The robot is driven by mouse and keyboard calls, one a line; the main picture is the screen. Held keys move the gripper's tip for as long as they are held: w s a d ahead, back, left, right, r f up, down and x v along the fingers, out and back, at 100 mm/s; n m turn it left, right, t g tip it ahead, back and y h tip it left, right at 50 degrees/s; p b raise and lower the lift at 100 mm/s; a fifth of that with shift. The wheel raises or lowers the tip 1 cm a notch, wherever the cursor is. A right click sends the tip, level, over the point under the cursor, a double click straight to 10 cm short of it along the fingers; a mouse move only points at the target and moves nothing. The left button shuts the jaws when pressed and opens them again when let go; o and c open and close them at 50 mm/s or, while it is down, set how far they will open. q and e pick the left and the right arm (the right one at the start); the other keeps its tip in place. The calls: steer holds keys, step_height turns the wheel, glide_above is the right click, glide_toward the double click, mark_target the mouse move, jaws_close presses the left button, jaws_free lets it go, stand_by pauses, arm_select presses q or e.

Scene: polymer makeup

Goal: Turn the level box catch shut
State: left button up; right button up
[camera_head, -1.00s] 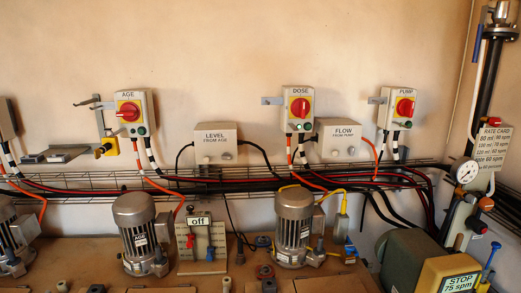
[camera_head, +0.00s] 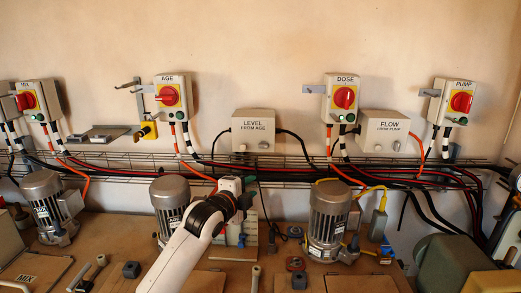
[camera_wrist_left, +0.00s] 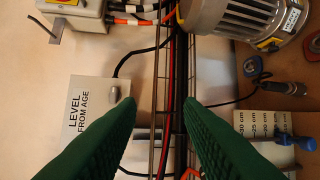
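The level box (camera_head: 253,126) is a pale grey box on the wall, labelled LEVEL FROM AGE. Small knob-like fittings, one being the catch (camera_head: 264,145), sit along its lower edge. In the left wrist view the box (camera_wrist_left: 68,118) appears turned sideways at the left, with a grey catch (camera_wrist_left: 113,93) near its edge. My left gripper (camera_head: 238,186) is below the box in the head view. In the wrist view its green fingers (camera_wrist_left: 160,103) are wide apart with nothing between them; the left finger overlaps the box's corner. My right gripper is out of view.
A wire cable tray (camera_head: 300,172) with hoses and cables runs along the wall under the box. Motors (camera_head: 327,218) stand on the bench on both sides of my arm. The AGE switch box (camera_head: 173,96) is up left, the flow box (camera_head: 385,132) to the right.

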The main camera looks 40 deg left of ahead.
arm_select(q)
steer(key=m+t+y, duration=0.1)
glide_toward(262, 147)
steer(key=p+x, duration=0.3)
steer(key=x, duration=0.4)
steer(key=shift+r, duration=0.1)
steer(key=shift+w+a+p, duration=0.15)
steer(key=shift+w+p, duration=0.15)
steer(key=shift+w, duration=0.3)
steer(key=shift+c, duration=0.2)
jaws_close()
